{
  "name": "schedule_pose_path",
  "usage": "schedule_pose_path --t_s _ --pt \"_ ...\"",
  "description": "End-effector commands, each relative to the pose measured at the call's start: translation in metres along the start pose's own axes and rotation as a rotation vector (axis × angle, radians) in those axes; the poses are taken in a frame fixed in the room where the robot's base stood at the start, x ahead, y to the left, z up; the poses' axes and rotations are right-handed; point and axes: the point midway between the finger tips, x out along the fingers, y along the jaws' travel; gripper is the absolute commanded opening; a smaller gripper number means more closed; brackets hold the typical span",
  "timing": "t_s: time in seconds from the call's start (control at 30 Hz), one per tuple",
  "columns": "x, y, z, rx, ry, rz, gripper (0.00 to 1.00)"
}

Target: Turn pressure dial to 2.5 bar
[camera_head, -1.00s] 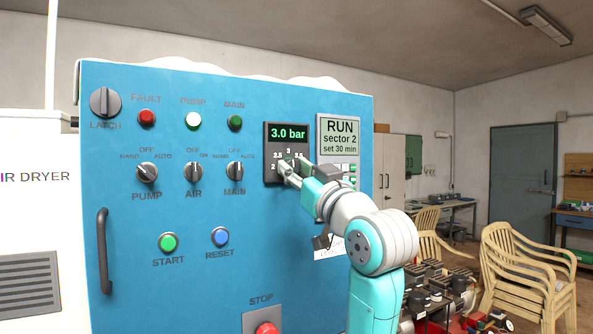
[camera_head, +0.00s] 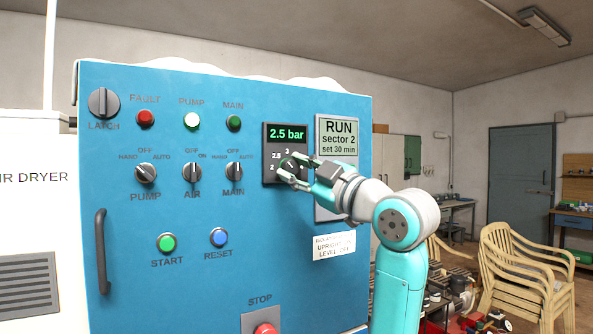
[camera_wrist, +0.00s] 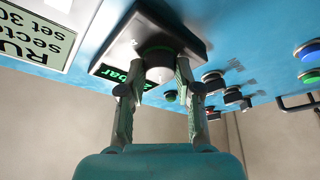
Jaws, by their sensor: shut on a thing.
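The pressure dial panel (camera_head: 270,150) is a black box on the blue cabinet. Its green display (camera_head: 287,134) reads 2.5 bar. Scale marks 2, 2.5 and 3 show around the round dark dial knob (camera_head: 288,163), and the arm hides part of the right side. My gripper (camera_head: 295,171) reaches in from the right with its fingers on the knob. In the wrist view, the knob (camera_wrist: 158,58) sits between the fingertips of my gripper (camera_wrist: 156,75), and the display (camera_wrist: 120,78) is upside down and partly covered.
Left of the dial are the pump, air and main switches (camera_head: 194,173) and several lamps. A run screen (camera_head: 339,138) is to the right, partly behind my arm. A red stop button (camera_head: 265,330) is below. Stacked chairs (camera_head: 520,262) stand at the right.

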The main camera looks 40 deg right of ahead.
Motion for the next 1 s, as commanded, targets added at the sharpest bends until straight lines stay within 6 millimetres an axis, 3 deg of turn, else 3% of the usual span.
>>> schedule_pose_path --t_s 0.47,0.5,0.6,1.0 --pt "0.0001 -0.0003 0.0005 -0.014 -0.001 -0.007 0.0" --pt "0.0001 -0.0003 0.0004 -0.014 -0.001 -0.007 0.38" --pt "0.0001 -0.0003 0.0004 -0.014 -0.001 -0.007 0.58" --pt "-0.0063 0.0006 0.0007 -0.015 -0.001 -0.005 0.58"
